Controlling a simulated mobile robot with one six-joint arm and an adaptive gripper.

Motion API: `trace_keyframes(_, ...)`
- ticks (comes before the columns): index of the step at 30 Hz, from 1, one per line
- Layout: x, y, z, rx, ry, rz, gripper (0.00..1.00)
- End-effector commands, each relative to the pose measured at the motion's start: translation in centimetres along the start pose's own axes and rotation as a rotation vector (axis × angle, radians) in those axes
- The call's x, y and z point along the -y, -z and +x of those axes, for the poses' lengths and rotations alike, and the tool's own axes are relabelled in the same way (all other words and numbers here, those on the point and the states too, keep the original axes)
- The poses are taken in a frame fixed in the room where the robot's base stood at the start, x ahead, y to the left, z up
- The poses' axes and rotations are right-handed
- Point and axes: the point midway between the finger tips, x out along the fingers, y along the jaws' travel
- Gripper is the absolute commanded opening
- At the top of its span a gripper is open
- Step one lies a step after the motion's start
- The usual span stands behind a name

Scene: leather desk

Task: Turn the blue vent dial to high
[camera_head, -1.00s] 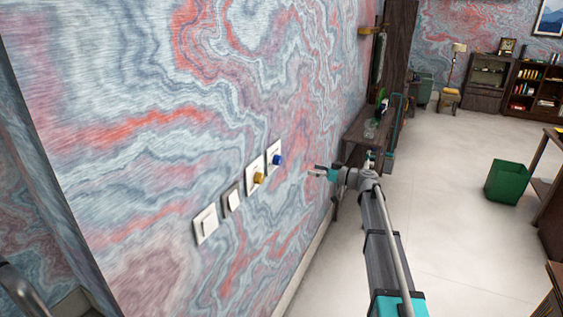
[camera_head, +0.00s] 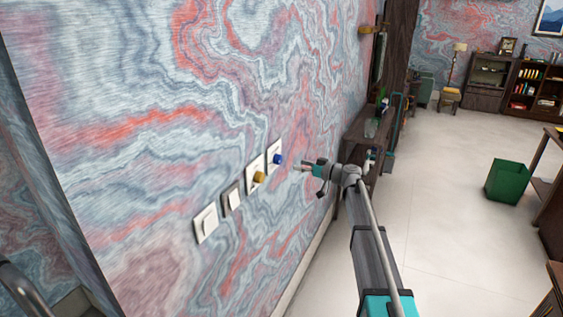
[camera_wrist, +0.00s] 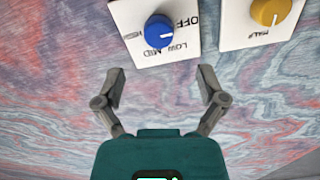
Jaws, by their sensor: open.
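The blue vent dial (camera_head: 277,159) sits on a white plate on the patterned wall, the farthest in a row of wall plates. In the wrist view the blue dial (camera_wrist: 158,31) is at the top centre, with OFF, LOW and MID printed around it, upside down, and a partly covered label at its left. I cannot tell its setting surely. My gripper (camera_head: 297,168) is just right of the dial in the head view. In the wrist view its two fingers (camera_wrist: 162,82) are spread and empty, below the plate in the picture and apart from the dial.
A yellow dial (camera_head: 258,178) is on the neighbouring plate, close to the blue one; it also shows in the wrist view (camera_wrist: 266,12). Two white switches (camera_head: 206,223) are nearer along the wall. A wooden shelf table (camera_head: 362,136) stands along the wall beyond. A green bin (camera_head: 507,181) is on the open floor.

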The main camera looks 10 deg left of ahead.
Motion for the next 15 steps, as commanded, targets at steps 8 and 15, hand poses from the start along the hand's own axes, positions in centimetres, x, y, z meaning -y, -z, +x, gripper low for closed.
trace_keyframes(8,-0.1,0.0,4.5,0.0,0.001,0.0,0.9)
trace_keyframes(15,-0.1,0.0,7.2,0.0,0.0,0.0,0.9)
